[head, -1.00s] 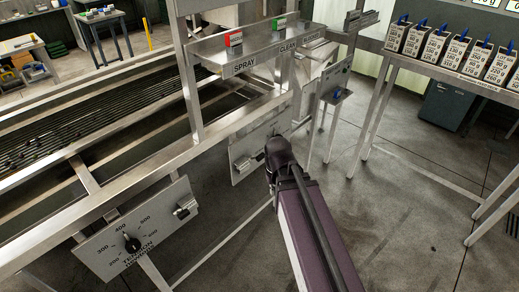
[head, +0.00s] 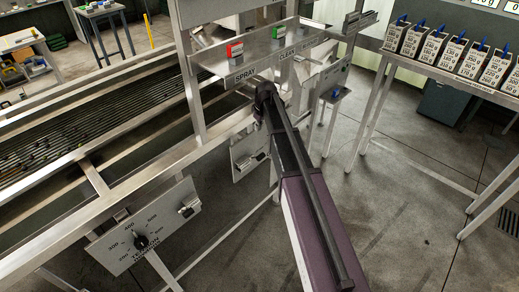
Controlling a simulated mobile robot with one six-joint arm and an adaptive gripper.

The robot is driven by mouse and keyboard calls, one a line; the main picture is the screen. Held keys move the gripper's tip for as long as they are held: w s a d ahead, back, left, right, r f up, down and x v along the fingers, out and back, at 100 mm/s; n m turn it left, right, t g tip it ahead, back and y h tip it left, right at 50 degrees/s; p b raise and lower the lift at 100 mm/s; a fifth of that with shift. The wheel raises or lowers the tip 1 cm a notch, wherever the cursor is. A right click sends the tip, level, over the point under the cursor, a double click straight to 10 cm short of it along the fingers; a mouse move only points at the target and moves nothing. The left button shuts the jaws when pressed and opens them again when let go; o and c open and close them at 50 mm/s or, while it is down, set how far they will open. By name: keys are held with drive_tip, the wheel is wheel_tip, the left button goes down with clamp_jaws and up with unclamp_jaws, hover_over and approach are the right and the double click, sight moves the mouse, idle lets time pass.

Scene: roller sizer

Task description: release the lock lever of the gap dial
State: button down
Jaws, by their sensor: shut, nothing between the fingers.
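A steel panel (head: 243,168) on the machine's side, beyond the tension panel, is partly covered by my arm. A small dark fitting shows on it, but its dial and markings cannot be read, so I cannot confirm it as the gap dial or tell its lever's position. The nearer panel (head: 120,256) is marked TENSION, with a black dial knob (head: 141,241) and a small metal lever (head: 188,205) at its right. My arm reaches across to a dark joint beside the shelf edge. My gripper's fingers cannot be made out; they seem hidden behind my arm.
A shelf (head: 216,60) marked SPRAY and CLEAN carries a red button box (head: 235,49) and a green one (head: 278,31). Roller bed (head: 60,130) lies left. A rack (head: 478,88) of labelled lot boxes stands right. The floor (head: 400,215) between is clear.

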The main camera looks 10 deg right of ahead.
drive_tip(key=shift+f, duration=0.15)
drive_tip(key=f+b, duration=0.3)
drive_tip(key=w+f+b, duration=0.1)
drive_tip(key=f+b, duration=0.2)
drive_tip(key=b, duration=0.1)
drive_tip(key=a+f+b, duration=0.1)
drive_tip(key=f+b, duration=0.2)
drive_tip(key=f, duration=0.1)
drive_tip(key=shift+w, duration=0.3)
drive_tip(key=shift+s+d+f+b, duration=0.3)
drive_tip(key=shift+s+f+b, duration=0.2)
drive_tip(key=shift+f+b, duration=0.3)
drive_tip(key=shift+s+d+f+b, duration=0.3)
drive_tip(key=shift+s+f+b, duration=0.15)
drive_tip(key=shift+f+b, duration=0.3)
